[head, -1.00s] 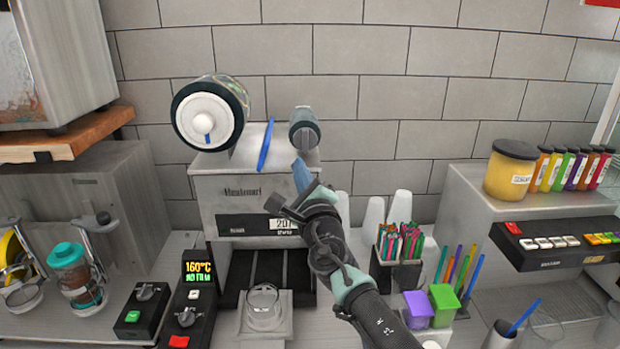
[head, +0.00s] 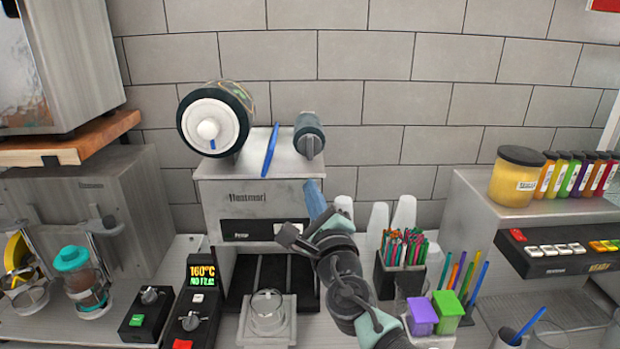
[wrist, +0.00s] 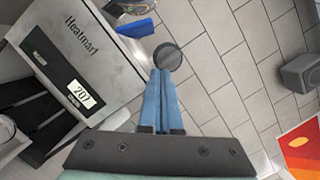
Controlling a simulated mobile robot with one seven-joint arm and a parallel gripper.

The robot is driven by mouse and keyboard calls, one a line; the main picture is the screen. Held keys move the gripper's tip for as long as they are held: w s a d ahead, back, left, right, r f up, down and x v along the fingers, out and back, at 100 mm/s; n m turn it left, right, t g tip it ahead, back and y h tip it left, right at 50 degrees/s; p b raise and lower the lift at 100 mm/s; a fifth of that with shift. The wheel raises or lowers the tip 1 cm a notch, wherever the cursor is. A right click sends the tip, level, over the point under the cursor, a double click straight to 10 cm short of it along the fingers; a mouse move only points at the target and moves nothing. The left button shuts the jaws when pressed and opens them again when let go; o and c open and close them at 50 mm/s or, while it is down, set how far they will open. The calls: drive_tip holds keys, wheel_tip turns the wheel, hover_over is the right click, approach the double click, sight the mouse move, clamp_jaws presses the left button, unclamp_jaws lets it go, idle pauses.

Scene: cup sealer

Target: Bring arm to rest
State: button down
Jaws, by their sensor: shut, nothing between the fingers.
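My gripper (head: 316,203) is in front of the right side of the cup sealer (head: 240,204), with its blue fingers pointing up. In the wrist view the blue fingers (wrist: 159,100) lie side by side, shut with nothing between them. The sealer's front panel and its 207 display show to the left in the wrist view (wrist: 84,50). In the head view my gripper and wrist hide part of the sealer's front. A clear cup (head: 267,309) sits in the sealer's tray holder below and left of my arm.
A straw holder (head: 400,268), white cups (head: 404,213) and purple (head: 421,315) and green boxes (head: 447,309) stand close to the right of my arm. Control boxes (head: 189,310) stand at the lower left. Open space lies above the counter, before the tiled wall.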

drive_tip(key=s+a+r+m+t+y+b, duration=0.1)
drive_tip(key=s+a+r+m+t+b, duration=0.1)
drive_tip(key=s+a+r+m, duration=0.45)
drive_tip(key=s+a+r+m+t+y+b, duration=0.2)
drive_tip(key=s+a+r+m+b, duration=0.15)
drive_tip(key=a+r+m, duration=0.6)
drive_tip(key=s+d+r+m+t+h+b, duration=0.2)
drive_tip(key=s+d+m, duration=0.5)
drive_tip(key=m, duration=0.9)
drive_tip(key=s+d+r+m+t+h+b, duration=0.2)
drive_tip(key=s+d+m, duration=0.5)
drive_tip(key=s+m, duration=0.5)
drive_tip(key=m+h+b, duration=0.1)
drive_tip(key=m+h, duration=0.1)
drive_tip(key=m, duration=0.2)
drive_tip(key=shift+s+r+h, duration=0.2)
drive_tip(key=shift+r+h, duration=0.15)
drive_tip(key=shift+h, duration=0.05)
